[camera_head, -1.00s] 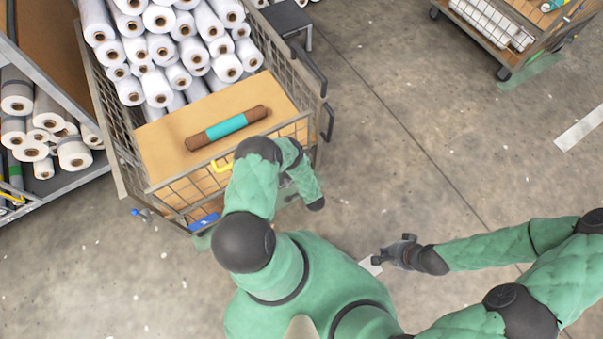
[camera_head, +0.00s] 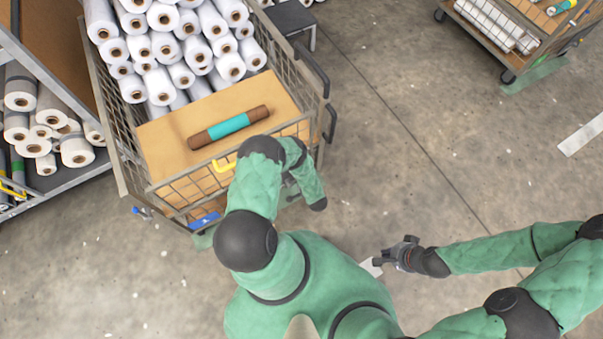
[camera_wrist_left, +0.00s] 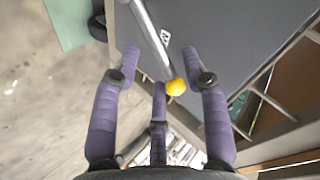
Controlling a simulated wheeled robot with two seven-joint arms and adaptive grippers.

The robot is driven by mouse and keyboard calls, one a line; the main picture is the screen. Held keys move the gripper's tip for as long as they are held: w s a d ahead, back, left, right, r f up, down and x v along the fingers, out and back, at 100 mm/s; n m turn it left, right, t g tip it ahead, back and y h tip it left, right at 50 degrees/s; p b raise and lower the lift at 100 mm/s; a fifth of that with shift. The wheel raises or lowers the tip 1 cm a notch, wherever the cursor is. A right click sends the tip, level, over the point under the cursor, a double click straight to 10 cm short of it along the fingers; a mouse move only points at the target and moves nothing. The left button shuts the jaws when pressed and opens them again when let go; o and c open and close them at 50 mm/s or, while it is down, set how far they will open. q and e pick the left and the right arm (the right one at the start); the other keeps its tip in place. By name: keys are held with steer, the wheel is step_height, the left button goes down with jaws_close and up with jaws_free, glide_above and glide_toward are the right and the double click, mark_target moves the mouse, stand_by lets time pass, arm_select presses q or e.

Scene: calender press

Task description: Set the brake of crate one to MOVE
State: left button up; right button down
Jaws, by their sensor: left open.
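The wire-mesh crate (camera_head: 120,150) stands at upper left in the head view. It holds white rolls and a tan board with a brown, teal-banded roll on it. My left arm covers its near right corner, and my left gripper is mostly hidden there. In the left wrist view my left gripper (camera_wrist_left: 166,75) is open, its purple fingers spread. A silver lever (camera_wrist_left: 150,35) with a yellow ball knob (camera_wrist_left: 176,87) reaches between the fingers, with no clear grip on it. My right gripper (camera_head: 385,258) is over the floor, away from the crate; its fingers are unclear.
A rack with rolls (camera_head: 75,150) stands close to the crate's left. A grey step stool (camera_head: 295,28) is behind it. Another cart (camera_head: 500,40) is at upper right. Open concrete floor lies to the right of the crate.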

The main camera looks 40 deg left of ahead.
arm_select(q)
steer(key=v, duration=1.2)
stand_by(0.3)
